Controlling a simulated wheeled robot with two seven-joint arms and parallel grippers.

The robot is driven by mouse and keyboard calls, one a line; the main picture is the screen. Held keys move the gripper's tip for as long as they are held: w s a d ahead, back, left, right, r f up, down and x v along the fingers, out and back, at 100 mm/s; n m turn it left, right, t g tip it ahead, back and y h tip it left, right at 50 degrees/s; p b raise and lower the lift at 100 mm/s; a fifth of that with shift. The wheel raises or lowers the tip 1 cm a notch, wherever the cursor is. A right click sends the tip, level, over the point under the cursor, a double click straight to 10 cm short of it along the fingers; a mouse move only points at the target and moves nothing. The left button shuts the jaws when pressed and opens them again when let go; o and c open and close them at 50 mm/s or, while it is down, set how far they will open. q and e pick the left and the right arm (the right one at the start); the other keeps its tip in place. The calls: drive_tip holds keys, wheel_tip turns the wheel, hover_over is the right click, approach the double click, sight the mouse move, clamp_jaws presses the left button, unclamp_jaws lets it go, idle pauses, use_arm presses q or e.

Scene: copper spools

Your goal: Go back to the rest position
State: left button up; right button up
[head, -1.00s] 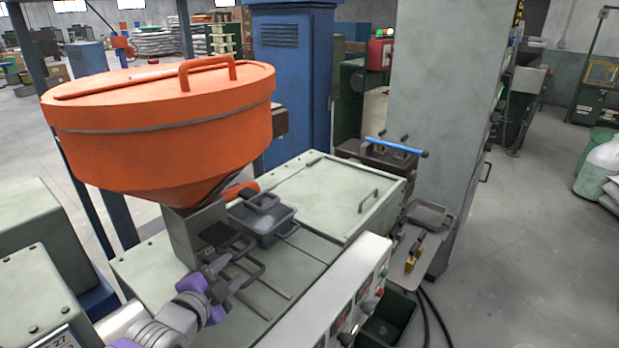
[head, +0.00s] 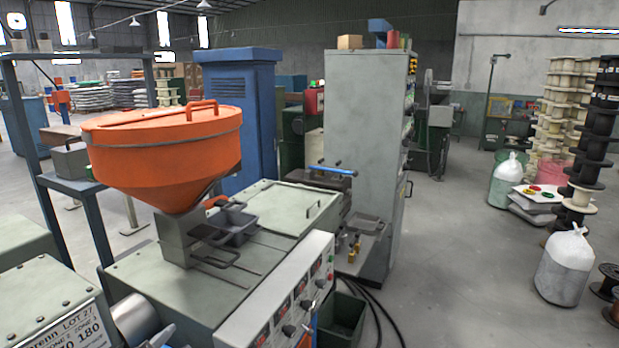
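A small grey piece at the bottom edge, left of centre, looks like the tip of my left gripper (head: 162,338). It is low beside the grey machine and mostly cut off, so I cannot see whether its fingers are open. I see nothing held there. My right gripper is not in view. The orange hopper (head: 165,150) with its lid on stands on the machine. A grey tray (head: 236,228) and dark metal handles sit beside its base.
The machine's control panel (head: 290,300) runs along the front, with a dark green bin (head: 343,318) and cables beside it. A tall grey cabinet (head: 362,130) stands behind. Sacks, including a white one (head: 565,268), and stacked spools (head: 595,130) are at right. The floor between is clear.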

use_arm(q)
drive_tip(key=w+d+f+n+g+h+p, duration=0.1)
drive_tip(key=d+f+n+g, duration=0.25)
drive_tip(key=f, duration=0.85)
drive_tip(key=d+f+n+g+p, duration=0.1)
drive_tip(key=d+f+n+g, duration=0.25)
drive_tip(key=f, duration=0.85)
drive_tip(key=s+d+f+n+g+p, duration=0.1)
drive_tip(key=s+d+f+n+g, duration=0.2)
drive_tip(key=s+f, duration=0.5)
drive_tip(key=s+d+f+n+g+h, duration=0.1)
drive_tip(key=s+d+f+n+g, duration=0.3)
drive_tip(key=s+f, duration=0.5)
drive_tip(key=shift+d+f+n+g+h+p, duration=0.35)
drive_tip(key=shift+d+f, duration=0.3)
drive_tip(key=shift+d, duration=0.45)
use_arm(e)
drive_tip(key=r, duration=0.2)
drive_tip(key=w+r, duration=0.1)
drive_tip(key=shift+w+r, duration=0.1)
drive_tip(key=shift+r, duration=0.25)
use_arm(q)
drive_tip(key=shift+s, duration=0.1)
